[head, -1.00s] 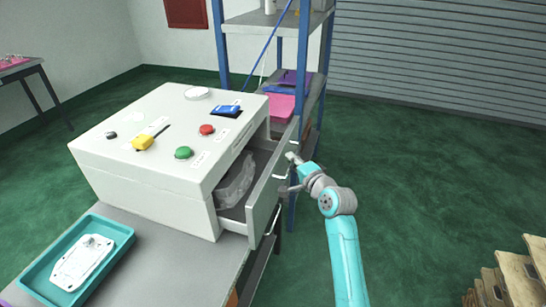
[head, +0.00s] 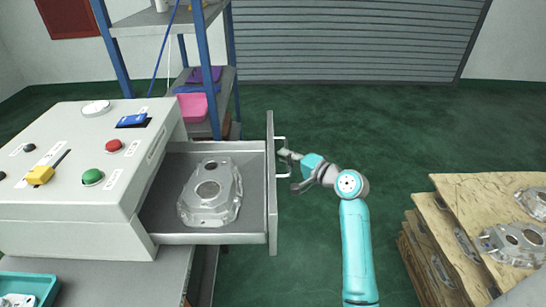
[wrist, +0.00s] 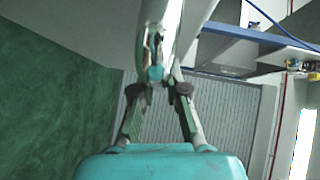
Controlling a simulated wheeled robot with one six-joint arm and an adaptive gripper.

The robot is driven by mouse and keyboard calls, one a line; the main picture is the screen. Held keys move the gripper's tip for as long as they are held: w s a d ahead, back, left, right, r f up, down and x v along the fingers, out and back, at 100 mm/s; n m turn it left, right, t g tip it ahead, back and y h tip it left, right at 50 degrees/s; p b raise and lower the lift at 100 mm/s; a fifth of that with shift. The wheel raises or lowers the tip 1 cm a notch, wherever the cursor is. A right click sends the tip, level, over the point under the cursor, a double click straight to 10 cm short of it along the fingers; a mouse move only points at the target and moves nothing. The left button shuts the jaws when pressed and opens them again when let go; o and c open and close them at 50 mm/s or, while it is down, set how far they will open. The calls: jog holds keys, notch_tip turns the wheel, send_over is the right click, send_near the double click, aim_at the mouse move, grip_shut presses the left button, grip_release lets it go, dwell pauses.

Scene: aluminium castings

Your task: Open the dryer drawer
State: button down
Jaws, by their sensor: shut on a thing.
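The dryer (head: 75,228) is a pale grey box at the left in the head view, with buttons and switches on its sloped top. Its drawer (head: 205,238) is pulled well out to the right. An aluminium casting (head: 228,196) lies inside on the drawer's floor. The drawer front (head: 272,195) carries a bar handle (head: 284,171) on its outer side. My gripper (head: 287,156) is shut on the handle from the right. In the wrist view my gripper's fingers (wrist: 156,75) close around the shiny handle bar, which runs up out of the frame.
A shelf rack with blue posts (head: 194,60) stands behind the dryer. A teal tray (head: 45,284) sits at the lower left. Stacked wooden layers (head: 450,215) with castings (head: 512,243) stand at the right. Green floor beyond my arm is clear.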

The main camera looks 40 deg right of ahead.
jog(key=shift+s+d, duration=0.3)
jog(key=shift+d, duration=0.1)
jog(key=c, duration=1.2)
grip_release()
jog(key=s, duration=0.4)
jog(key=s+d+r, duration=0.1)
jog(key=s, duration=0.6)
jog(key=shift+s+d+r, duration=0.3)
jog(key=shift+s+d, duration=0.05)
jog(key=shift+d, duration=0.05)
